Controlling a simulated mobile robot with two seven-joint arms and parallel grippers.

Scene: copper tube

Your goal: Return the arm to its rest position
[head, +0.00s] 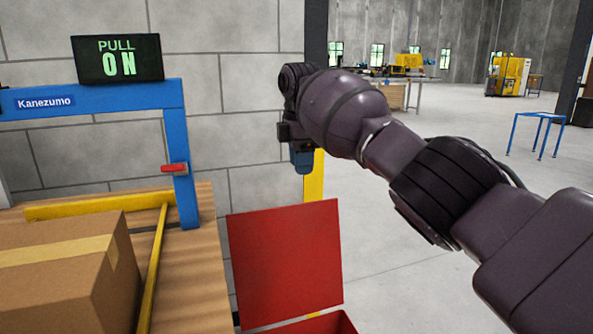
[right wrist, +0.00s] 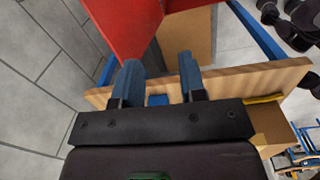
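My right arm (head: 445,190) reaches in from the right in the head view, raised in front of the grey block wall. Its gripper (head: 302,160) hangs at the arm's end with blue fingers pointing down, above the red panel and right of the blue frame. In the right wrist view the two blue fingers of the right gripper (right wrist: 160,66) stand apart with nothing held between them. My left gripper does not show in either view.
A red panel (head: 285,265) stands upright below the gripper. A wooden table (head: 205,280) at left carries a cardboard box (head: 60,270), yellow rails and a blue frame (head: 182,150) with a "PULL ON" sign (head: 117,58). Open floor (head: 400,280) lies to the right.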

